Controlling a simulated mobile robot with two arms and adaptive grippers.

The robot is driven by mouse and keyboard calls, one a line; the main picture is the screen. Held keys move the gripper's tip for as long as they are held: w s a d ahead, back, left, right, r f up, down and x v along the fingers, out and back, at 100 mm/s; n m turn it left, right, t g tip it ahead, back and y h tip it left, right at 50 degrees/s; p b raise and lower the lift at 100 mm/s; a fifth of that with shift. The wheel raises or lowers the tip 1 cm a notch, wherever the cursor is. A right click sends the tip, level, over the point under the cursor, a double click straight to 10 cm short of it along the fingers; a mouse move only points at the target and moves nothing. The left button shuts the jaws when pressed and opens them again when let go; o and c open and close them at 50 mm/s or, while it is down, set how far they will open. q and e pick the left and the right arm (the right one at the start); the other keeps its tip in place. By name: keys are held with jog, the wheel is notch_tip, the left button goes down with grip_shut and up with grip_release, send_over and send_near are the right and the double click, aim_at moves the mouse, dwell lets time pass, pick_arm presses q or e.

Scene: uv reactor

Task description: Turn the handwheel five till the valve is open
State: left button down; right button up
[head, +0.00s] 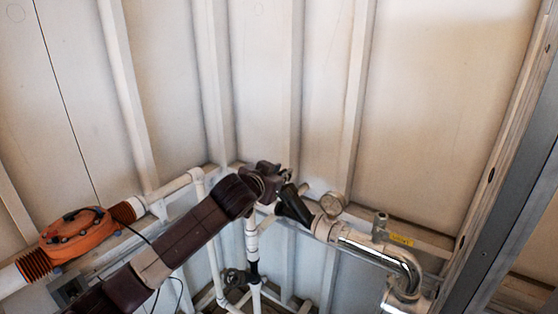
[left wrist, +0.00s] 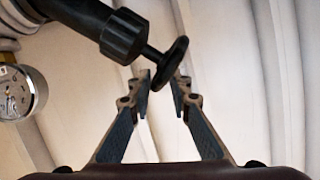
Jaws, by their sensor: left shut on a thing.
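The black handwheel (left wrist: 172,62) shows in the left wrist view as a small disc seen nearly edge-on. Its thin stem joins a black valve body (left wrist: 122,36) at the upper left, and this body also shows in the head view (head: 293,206). My left gripper (left wrist: 161,80) has its two fingertips on either side of the wheel's rim and is shut on it. In the head view, my left gripper (head: 284,181) is at the end of the black valve body and hides most of the wheel. My right gripper is in neither view.
A pressure gauge (head: 332,203) stands right beside the valve. A steel pipe (head: 370,247) runs right and bends down. An orange unit (head: 78,237) sits on the pipe at the left. White upright pipes (head: 252,240) are below my gripper. A ribbed wall (head: 180,90) stands behind.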

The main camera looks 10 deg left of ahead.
pick_arm(q)
jog(key=shift+d+n+g+y+p, duration=0.3)
jog(key=shift+d+g+y+p, duration=0.15)
jog(key=shift+p, duration=0.25)
jog(key=shift+w+a+f+y+p, duration=0.1)
jog(key=shift+a+f+y+p, duration=0.05)
jog(key=shift+f+y+p, duration=0.3)
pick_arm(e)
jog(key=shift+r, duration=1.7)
pick_arm(q)
jog(key=shift+r, duration=0.1)
jog(key=c, duration=1.9)
grip_release()
jog(key=shift+r, duration=0.1)
